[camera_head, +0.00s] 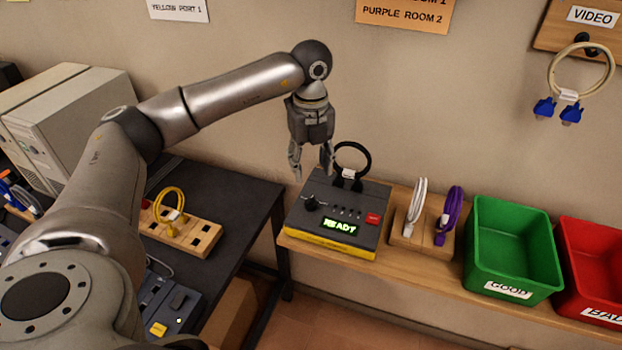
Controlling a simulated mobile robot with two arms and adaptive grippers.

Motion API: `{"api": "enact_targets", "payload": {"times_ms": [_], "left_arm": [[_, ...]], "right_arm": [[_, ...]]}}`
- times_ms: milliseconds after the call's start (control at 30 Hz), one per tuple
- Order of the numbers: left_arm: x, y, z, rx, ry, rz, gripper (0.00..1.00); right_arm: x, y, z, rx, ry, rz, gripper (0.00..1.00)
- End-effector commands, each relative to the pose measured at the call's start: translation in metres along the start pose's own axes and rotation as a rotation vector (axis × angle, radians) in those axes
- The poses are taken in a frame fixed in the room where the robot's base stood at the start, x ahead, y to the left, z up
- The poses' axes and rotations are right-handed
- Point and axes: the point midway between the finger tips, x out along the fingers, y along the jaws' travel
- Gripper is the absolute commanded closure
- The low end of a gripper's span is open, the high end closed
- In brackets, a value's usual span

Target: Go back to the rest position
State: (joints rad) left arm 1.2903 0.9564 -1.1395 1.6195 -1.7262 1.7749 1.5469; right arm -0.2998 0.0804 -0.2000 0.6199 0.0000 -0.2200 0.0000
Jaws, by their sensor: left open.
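My left gripper (312,165) hangs from the end of my left arm, pointing down over the back left part of the grey tester box. Its fingers are spread and nothing is between them. The tester box (305,216) stands on the wooden shelf and its green display (340,225) reads READY. A black looped cable (365,160) stands upright at the back of the box, just right of the gripper's fingers. It looks plugged in, though I cannot see its ends clearly. My right gripper does not show.
Right of the tester, a wooden block (408,236) holds a white cable (417,200) and a purple cable (452,208). Beyond stand a green GOOD bin (512,250) and a red BAD bin (590,250). A yellow cable (171,200) sits in a block on the dark table (240,200). A blue-ended cable (552,85) hangs on the wall.

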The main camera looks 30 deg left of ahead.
Motion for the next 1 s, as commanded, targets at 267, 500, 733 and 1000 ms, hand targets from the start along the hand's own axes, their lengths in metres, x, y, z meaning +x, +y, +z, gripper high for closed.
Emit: {"api": "enact_targets", "payload": {"times_ms": [267,500,733,1000], "left_arm": [[-0.012,0.0,0.0,0.0,0.001,0.0,0.51],[-0.012,0.0,0.0,0.0,0.001,0.0,0.51],[-0.01,-0.002,-0.003,0.008,0.007,-0.007,0.51],[0.021,-0.071,-0.102,0.253,0.25,-0.283,0.51]], "right_arm": [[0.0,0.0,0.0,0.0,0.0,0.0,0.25],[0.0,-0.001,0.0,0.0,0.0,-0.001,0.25],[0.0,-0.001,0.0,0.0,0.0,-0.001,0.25],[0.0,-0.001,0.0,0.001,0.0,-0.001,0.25]]}}
